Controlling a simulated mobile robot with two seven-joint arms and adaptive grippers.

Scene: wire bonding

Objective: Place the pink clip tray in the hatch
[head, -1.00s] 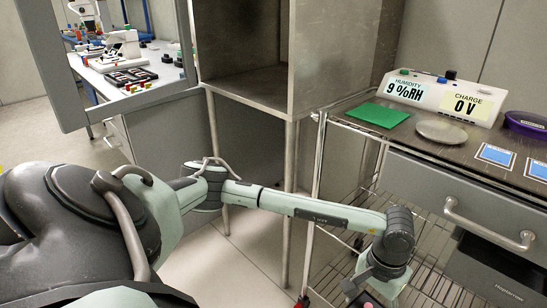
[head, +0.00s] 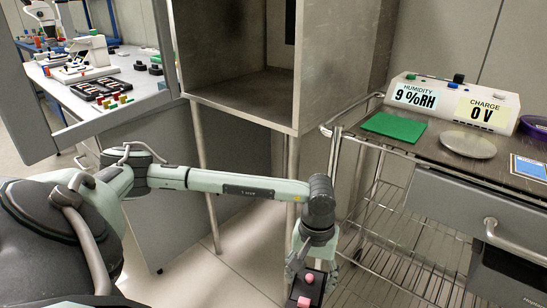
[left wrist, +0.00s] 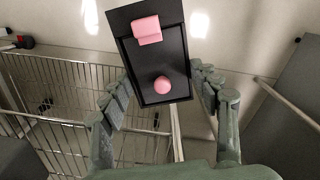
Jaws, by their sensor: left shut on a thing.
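The pink clip tray is a dark rectangular tray (left wrist: 152,100) with a pink block (left wrist: 147,30) and a pink ball (left wrist: 162,84) in it. In the head view only its pink parts (head: 305,289) and a bit of dark edge show, low at the bottom edge. My left gripper (head: 308,268) is shut on the tray, with its fingers (left wrist: 160,82) on either side of it. The hatch is a grey metal box (head: 343,60) on legs, open at the front and empty where I see inside. The tray is below and in front of it. My right gripper is not in view.
On the right, a wire trolley (head: 420,235) carries a green mat (head: 393,127), a round plate (head: 467,145) and a humidity and charge meter (head: 450,100). Floor shows between hatch and trolley.

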